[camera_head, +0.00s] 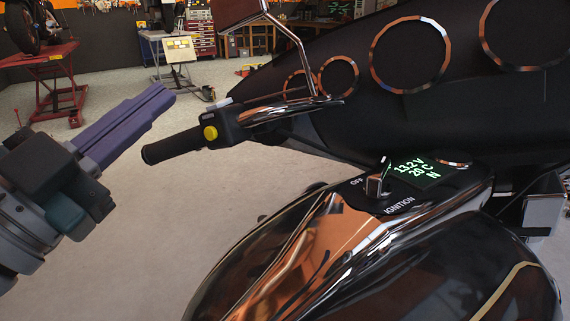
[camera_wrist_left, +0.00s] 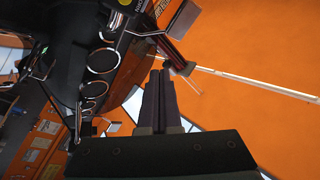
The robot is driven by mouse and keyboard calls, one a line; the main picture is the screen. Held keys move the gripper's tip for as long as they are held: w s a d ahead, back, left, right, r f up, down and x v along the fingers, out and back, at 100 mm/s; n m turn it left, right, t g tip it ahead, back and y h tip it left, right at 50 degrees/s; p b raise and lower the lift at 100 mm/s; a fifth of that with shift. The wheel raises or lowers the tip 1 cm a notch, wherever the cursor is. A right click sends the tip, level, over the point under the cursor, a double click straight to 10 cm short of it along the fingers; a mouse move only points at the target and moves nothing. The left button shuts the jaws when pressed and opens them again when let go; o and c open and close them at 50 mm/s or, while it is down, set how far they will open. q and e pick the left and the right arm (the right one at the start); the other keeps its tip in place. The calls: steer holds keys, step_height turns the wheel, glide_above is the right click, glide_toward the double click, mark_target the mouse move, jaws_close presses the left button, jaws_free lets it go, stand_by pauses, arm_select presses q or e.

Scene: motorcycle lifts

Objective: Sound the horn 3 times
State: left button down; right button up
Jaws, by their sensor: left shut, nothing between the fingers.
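A yellow round button (camera_head: 210,132), likely the horn, sits on the black switch housing of the motorcycle's left handlebar, beside the black grip (camera_head: 172,146). My left gripper (camera_head: 168,93) comes in from the left with its purple fingers closed and empty. In the head view its tips appear up and left of the button, apart from it; the depth between them is hard to judge. The closed fingers also show in the left wrist view (camera_wrist_left: 160,76), where I cannot make out the button. My right gripper is not in view.
The dark fuel tank (camera_head: 400,270) fills the lower right, with the ignition switch (camera_head: 377,184) and a lit display (camera_head: 413,169) on it. The black fairing (camera_head: 350,110) and a mirror stem (camera_head: 290,38) stand beyond the handlebar. A red lift (camera_head: 45,70) is far left.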

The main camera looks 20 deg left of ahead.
mark_target(211, 133)
arm_select(q)
steer(key=s+a+f+m+t+b, duration=0.1)
steer(key=s+a+f+t+b, duration=0.1)
steer(key=f+b, duration=0.4)
steer(key=a+t+b, duration=0.1)
steer(key=t+b, duration=0.1)
steer(key=b, duration=0.1)
steer(key=shift+s+f+m+h, duration=0.3)
steer(key=shift+s, duration=0.1)
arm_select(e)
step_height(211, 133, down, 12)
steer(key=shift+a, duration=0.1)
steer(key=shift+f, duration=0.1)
arm_select(q)
steer(key=shift+w+d+f+b, duration=0.25)
steer(key=shift+w+b, duration=0.6)
steer(key=shift+w, duration=0.6)
steer(key=shift+w+d+f+b, duration=0.1)
steer(key=shift+w+d+b, duration=0.1)
steer(key=shift+w+b, duration=0.95)
steer(key=shift+w+d+f+b, duration=0.25)
steer(key=shift+w+b, duration=0.3)
steer(key=shift+w, duration=1.2)
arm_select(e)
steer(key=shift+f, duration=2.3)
